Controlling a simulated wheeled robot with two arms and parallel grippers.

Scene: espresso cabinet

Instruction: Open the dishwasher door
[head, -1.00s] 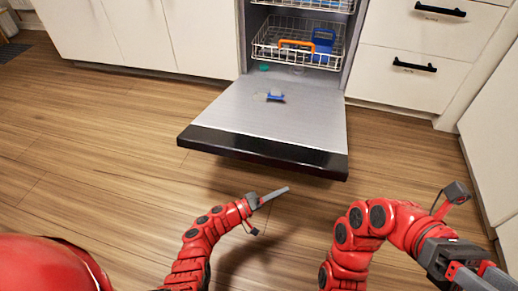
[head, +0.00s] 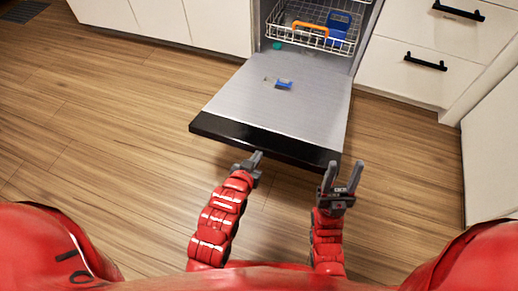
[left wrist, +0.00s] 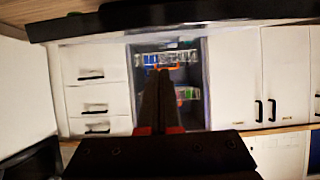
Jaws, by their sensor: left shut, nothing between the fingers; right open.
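The dishwasher door (head: 245,85) is folded down, its silver inner side facing up, with a black strip (head: 265,141) along its near edge. A dark bar (left wrist: 160,16) crosses the top of the left wrist view, likely that edge. My left gripper (head: 255,157) is shut and empty just in front of the black strip; whether it touches cannot be told. Its closed fingers show in the left wrist view (left wrist: 158,78). My right gripper (head: 343,170) is open and empty by the strip's right end.
The lower rack (head: 290,35) inside holds an orange item (head: 311,27) and a blue item (head: 340,22). A small blue piece (head: 283,85) lies on the door. White drawers with black handles (head: 425,62) stand right. The wooden floor (head: 100,130) at left is clear.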

